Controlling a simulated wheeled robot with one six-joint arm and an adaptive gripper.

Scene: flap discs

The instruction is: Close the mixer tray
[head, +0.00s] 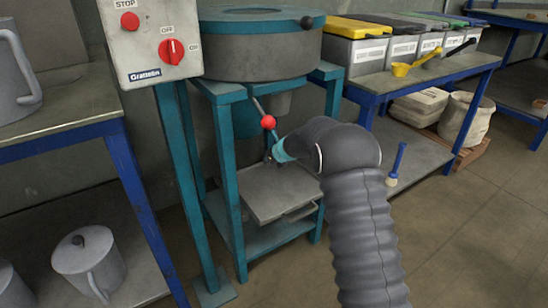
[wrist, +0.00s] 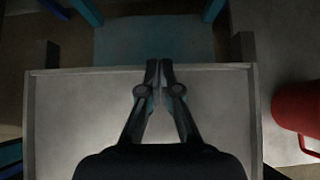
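The mixer tray (head: 262,190) is a flat grey metal tray under the mixer drum (head: 262,50), within the teal stand (head: 228,170). It sticks out toward the front, with a handle (head: 300,213) on its front edge. In the wrist view the tray (wrist: 80,120) fills the middle, and its rim runs across near the fingertips. My gripper (wrist: 160,65) is above the tray with its fingers together and nothing seen between them. Whether it touches the rim is unclear. In the head view my arm hides most of the gripper (head: 272,155).
A red-knobbed lever (head: 268,122) hangs below the drum, close to my wrist. A control box (head: 152,42) stands at the left. A blue-handled brush (head: 397,163) is on the lower shelf at right. A red object (wrist: 297,105) lies right of the tray in the wrist view.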

